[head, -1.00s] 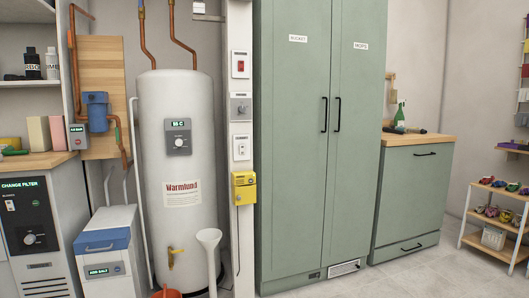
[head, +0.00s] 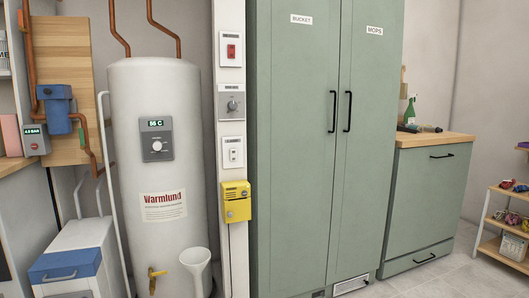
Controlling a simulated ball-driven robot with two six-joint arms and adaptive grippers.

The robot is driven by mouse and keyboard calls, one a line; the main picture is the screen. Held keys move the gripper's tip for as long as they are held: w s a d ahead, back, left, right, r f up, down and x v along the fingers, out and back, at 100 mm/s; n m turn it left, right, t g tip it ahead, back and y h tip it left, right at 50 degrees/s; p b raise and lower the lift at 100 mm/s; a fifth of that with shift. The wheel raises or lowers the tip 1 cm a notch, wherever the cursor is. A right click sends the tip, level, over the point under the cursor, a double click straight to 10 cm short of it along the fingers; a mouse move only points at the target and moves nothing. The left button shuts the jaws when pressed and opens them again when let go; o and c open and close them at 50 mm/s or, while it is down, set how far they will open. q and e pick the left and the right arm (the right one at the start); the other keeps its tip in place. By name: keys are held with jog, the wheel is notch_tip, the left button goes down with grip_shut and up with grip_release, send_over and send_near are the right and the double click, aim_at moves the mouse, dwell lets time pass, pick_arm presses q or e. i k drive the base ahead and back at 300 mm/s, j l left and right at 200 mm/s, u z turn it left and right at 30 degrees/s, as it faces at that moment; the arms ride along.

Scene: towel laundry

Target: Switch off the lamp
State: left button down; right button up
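No lamp shows in the head view. Several wall controls sit one above another on a narrow white post between the boiler and the green cabinet. At the top is a red switch (head: 231,51) on a white plate. Below it are a grey plate with a round dial (head: 231,103) and a white plate with a small switch (head: 232,154). A yellow box (head: 235,201) hangs lowest. The small labels above the controls are too small to read surely. Neither of my grippers is in view.
A white boiler (head: 160,100) with a 55 C display stands left of the post. A tall green cabinet (head: 290,170), its doors shut, is to the right. A low green cabinet (head: 430,195) carries a spray bottle (head: 409,110). Floor (head: 440,280) is clear at lower right.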

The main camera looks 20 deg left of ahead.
aim_at(233, 152)
jog(key=i+j+z, duration=0.15)
jog(key=i+j, duration=0.8)
jog(key=j, duration=0.1)
